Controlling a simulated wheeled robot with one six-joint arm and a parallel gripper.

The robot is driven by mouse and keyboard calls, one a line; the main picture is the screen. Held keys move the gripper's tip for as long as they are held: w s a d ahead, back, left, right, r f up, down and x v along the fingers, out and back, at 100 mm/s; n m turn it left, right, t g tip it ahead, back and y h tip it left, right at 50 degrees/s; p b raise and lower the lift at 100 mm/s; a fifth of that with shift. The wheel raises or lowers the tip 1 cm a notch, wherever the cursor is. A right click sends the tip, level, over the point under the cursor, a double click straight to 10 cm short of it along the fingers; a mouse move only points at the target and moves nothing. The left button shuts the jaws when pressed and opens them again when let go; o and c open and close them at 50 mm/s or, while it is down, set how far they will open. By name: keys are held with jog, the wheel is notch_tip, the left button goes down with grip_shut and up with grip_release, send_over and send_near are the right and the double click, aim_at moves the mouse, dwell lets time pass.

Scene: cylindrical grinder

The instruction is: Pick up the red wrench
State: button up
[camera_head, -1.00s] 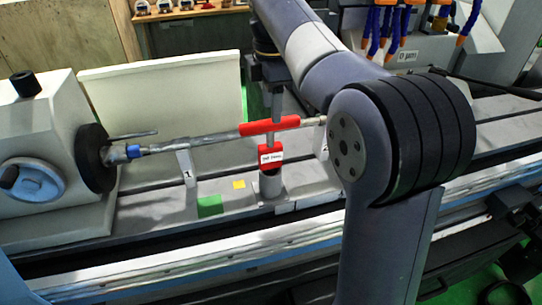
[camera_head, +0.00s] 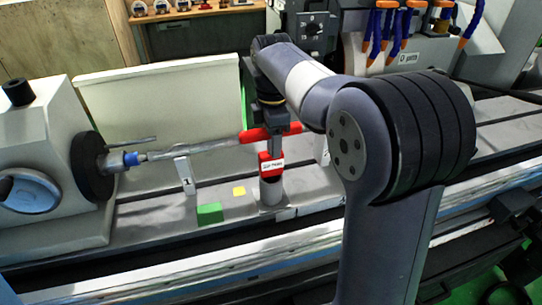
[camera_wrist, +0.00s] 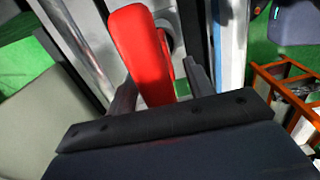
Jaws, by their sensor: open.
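The red wrench shows in the head view as a red bar (camera_head: 253,136) lying across, in front of the shaft, with a red labelled block (camera_head: 271,163) below it. I cannot tell if the two are one piece. The block stands on a short grey cylinder (camera_head: 270,190). My gripper (camera_head: 270,148) points down over the bar and hides its middle. In the wrist view the red piece (camera_wrist: 140,48) rises between the two dark fingers of my gripper (camera_wrist: 160,88), which are apart. Whether the fingers touch it is unclear.
A long metal shaft (camera_head: 205,147) runs from the grey headstock (camera_head: 38,130) on the left, close behind the red bar. A pale panel (camera_head: 165,92) stands behind.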

jog(key=shift+f, duration=0.6)
jog(key=shift+c, duration=0.5)
grip_shut()
